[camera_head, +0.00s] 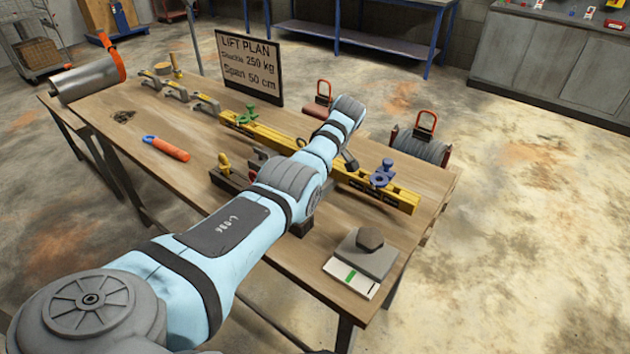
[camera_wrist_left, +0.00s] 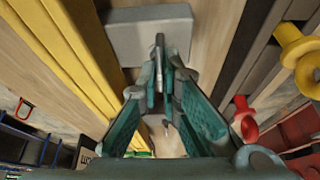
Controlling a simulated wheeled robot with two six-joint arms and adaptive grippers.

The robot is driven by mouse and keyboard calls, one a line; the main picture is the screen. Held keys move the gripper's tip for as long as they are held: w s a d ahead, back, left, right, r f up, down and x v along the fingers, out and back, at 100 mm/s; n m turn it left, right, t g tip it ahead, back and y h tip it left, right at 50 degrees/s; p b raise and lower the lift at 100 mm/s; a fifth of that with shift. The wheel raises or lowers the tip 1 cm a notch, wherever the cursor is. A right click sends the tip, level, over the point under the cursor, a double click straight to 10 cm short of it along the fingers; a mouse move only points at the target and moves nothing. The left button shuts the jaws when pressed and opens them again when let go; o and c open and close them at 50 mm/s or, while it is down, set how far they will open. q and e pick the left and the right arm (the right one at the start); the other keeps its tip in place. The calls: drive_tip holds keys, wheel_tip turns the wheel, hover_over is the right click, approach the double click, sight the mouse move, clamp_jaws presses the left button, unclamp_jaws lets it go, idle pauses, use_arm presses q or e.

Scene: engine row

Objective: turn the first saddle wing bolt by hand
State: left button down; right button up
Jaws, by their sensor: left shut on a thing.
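In the left wrist view my left gripper (camera_wrist_left: 160,82) has its teal fingers closed on a thin grey upright wing, the wing bolt (camera_wrist_left: 159,50). The wing stands in front of a plain grey block (camera_wrist_left: 120,35), which looks like the saddle. In the head view my left arm reaches from the lower left across the table, and it hides the gripper's fingers and the held bolt. Several grey clamp-like pieces (camera_head: 205,103) stand in a row at the table's far left. My right gripper is in neither view.
A yellow beam (camera_head: 275,137) lies along the wooden table (camera_head: 185,190), with a green shackle (camera_head: 246,115) and a blue one (camera_head: 382,174) on it. A yellow fitting (camera_wrist_left: 300,50) and a red fitting (camera_wrist_left: 243,120) stand beside the gripper. A lift plan sign (camera_head: 250,67) stands behind.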

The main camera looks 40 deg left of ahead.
use_arm(q)
drive_tip(key=shift+f+n+b, duration=0.15)
drive_tip(key=shift+n+b, duration=0.35)
drive_tip(key=shift+b, duration=0.1)
drive_tip(key=shift+s, duration=0.1)
drive_tip(key=c, duration=1.8)
unclamp_jaws()
drive_tip(key=v, duration=1.2)
drive_tip(key=shift+w+a, duration=0.1)
drive_tip(key=shift+w, duration=0.2)
